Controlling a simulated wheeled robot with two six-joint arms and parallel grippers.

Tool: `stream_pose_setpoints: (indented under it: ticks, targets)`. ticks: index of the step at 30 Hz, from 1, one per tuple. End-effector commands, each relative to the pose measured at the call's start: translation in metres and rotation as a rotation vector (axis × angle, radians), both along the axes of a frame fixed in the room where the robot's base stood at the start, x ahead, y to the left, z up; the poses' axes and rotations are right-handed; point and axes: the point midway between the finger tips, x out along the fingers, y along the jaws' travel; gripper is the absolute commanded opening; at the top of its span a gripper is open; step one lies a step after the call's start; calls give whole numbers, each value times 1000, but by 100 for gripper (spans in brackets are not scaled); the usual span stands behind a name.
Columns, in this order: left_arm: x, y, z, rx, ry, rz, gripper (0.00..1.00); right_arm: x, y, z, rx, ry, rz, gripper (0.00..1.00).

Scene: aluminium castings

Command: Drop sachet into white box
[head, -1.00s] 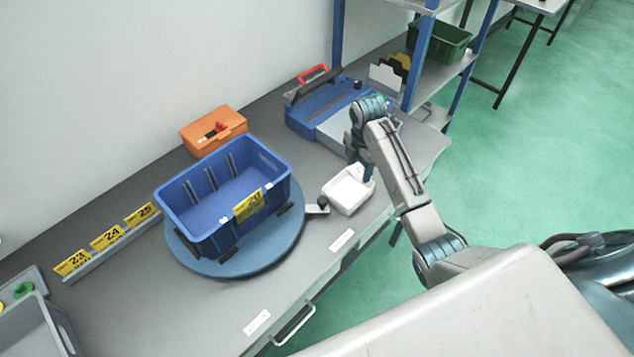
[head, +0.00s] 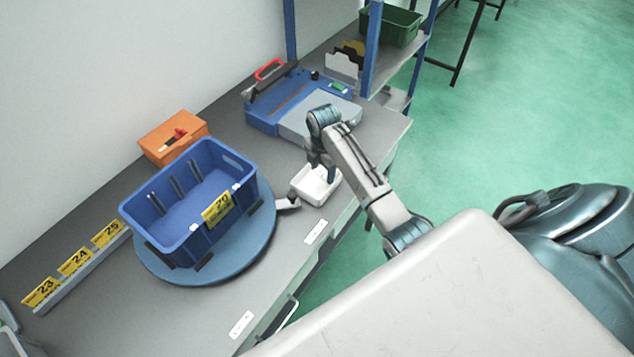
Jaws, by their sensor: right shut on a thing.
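The small white box (head: 308,188) stands open on the grey bench, right of the turntable and close to the front edge. My right gripper (head: 323,176) points down over the back part of this box, with its fingertips at or just inside the opening. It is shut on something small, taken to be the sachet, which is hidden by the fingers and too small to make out. I see no sachet elsewhere on the bench. I cannot tell whether the fingers touch the box. My left gripper is not in view.
A blue crate (head: 212,238) labelled 20 stands on a blue turntable (head: 262,240) with a lever (head: 287,204). Behind are an orange box (head: 160,150) and a blue case (head: 262,120). A shelf with a green bin (head: 388,28) stands beyond. The front bench strip is mostly clear.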

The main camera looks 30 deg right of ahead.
Motion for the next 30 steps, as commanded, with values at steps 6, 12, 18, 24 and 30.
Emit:
stream_pose_setpoints:
  ticks: [6,12,18,24,30]
  targets:
    - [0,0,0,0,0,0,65,0,0,0,0,0,0,79]
    - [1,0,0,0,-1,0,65,0,0,0,0,0,0,79]
    - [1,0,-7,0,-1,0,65,1,0,13,-1,-3,0,79]
    - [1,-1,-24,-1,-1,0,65,1,0,53,-1,-6,1,79]
    - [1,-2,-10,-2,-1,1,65,0,0,97,-1,0,0,79]
